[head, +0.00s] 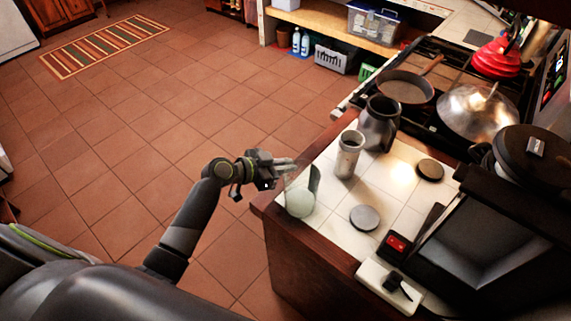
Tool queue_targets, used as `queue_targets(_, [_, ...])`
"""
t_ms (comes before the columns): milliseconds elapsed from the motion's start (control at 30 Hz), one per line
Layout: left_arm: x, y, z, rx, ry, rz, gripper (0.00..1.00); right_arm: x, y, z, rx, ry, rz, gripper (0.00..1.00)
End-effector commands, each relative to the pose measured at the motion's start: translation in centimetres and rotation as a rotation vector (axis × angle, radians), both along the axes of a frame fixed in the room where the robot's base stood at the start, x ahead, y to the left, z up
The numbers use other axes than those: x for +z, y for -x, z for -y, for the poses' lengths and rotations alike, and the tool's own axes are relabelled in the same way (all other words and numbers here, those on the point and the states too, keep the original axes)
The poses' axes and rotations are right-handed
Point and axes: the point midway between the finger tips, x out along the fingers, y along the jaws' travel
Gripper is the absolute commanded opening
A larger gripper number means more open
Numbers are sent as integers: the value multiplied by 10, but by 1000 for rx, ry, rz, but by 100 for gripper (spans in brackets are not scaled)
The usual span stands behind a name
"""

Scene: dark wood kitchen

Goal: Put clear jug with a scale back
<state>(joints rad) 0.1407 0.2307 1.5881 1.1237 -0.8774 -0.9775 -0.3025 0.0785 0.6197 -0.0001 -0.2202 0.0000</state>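The clear jug (300,200) is a see-through vessel at the left edge of the white tiled counter (335,222). It looks tilted or seen from above, with a pale greenish round part low down and a dark strip at its right side. I cannot make out its scale, or whether it rests on the tiles or is just above them. My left gripper (285,165) reaches in from the left, its fingertips at the jug's upper left edge. The fingers look close together, but whether they grip the jug is unclear. My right gripper is not in view.
A metal cup (348,155), a dark pitcher (379,123) and two dark round discs (364,218) (429,170) are on the counter. Free tiles lie between the cup and discs. The floor at left is open.

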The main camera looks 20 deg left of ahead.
Motion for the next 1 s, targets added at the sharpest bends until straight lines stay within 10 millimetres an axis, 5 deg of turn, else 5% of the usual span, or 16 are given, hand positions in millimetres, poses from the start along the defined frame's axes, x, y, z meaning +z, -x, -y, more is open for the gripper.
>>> queue_targets(300, [-3,0,0,0,2,1,0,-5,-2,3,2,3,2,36])
queue_targets(333, [-3,0,0,0,0,0,13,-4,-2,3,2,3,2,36])
queue_targets(500, [-2,0,0,0,1,-1,32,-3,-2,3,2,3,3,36])
queue_targets(1000, [4,11,-12,2,-4,1,32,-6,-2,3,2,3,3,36])
